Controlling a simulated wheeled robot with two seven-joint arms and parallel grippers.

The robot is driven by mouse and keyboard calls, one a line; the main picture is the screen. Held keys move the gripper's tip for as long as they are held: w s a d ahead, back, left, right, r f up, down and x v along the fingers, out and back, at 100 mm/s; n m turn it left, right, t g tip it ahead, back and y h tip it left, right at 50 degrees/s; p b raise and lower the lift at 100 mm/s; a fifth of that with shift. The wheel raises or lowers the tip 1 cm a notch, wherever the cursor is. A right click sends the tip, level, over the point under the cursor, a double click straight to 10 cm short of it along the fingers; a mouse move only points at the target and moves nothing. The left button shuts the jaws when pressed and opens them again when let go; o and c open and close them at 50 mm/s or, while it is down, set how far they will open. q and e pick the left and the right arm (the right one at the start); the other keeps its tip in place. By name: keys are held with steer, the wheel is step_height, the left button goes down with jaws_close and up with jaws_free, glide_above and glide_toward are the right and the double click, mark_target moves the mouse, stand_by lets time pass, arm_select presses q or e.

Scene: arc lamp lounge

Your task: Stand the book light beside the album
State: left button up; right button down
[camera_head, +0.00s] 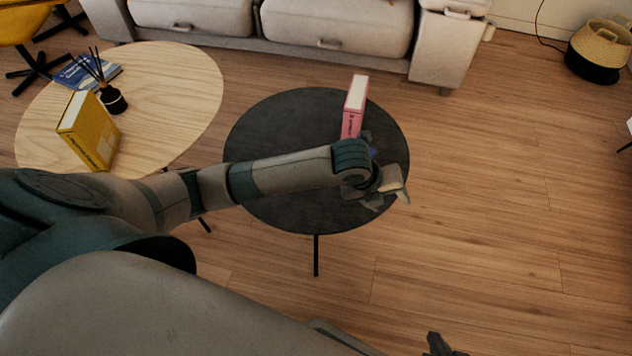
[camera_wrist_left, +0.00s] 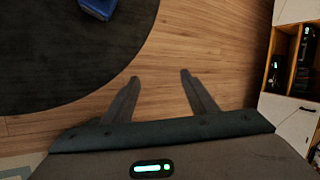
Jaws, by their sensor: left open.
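A pink book-like block with white page edges (camera_head: 354,108) stands upright on the dark round table (camera_head: 270,125); it may be the album, but its lettering is too small to read. A small blue object (camera_wrist_left: 97,7) lies on that table, cut by the top edge of the left wrist view. It may be the book light; I cannot tell. In the head view my wrist hides most of it. My left gripper (camera_head: 391,200) is open and empty at the table's right edge; in the left wrist view its fingers (camera_wrist_left: 160,77) point over bare floor. My right gripper (camera_head: 440,346) barely shows at the bottom edge.
A pale wooden table (camera_head: 180,85) at left holds a yellow book (camera_head: 88,132), a blue book (camera_head: 84,72) and a black reed diffuser (camera_head: 113,100). A sofa (camera_head: 340,35) stands behind. A basket (camera_head: 598,50) is far right. The floor at right is clear.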

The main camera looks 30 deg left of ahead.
arm_select(q)
steer(key=s+d+f+n+t+h, duration=0.1)
steer(key=s+d+f+n+h, duration=0.15)
steer(key=s+n, duration=0.95)
steer(key=s+a+f+n+t+y, duration=0.1)
steer(key=s+a+f+n+y, duration=0.1)
steer(key=s+a+n, duration=0.7)
steer(key=s+n+y, duration=0.1)
steer(key=s+n, duration=0.1)
steer(key=n, duration=0.4)
steer(key=shift+s+a+f+n+t, duration=0.2)
steer(key=shift+s+f+n+t, duration=0.05)
steer(key=shift+f+n+t, duration=0.1)
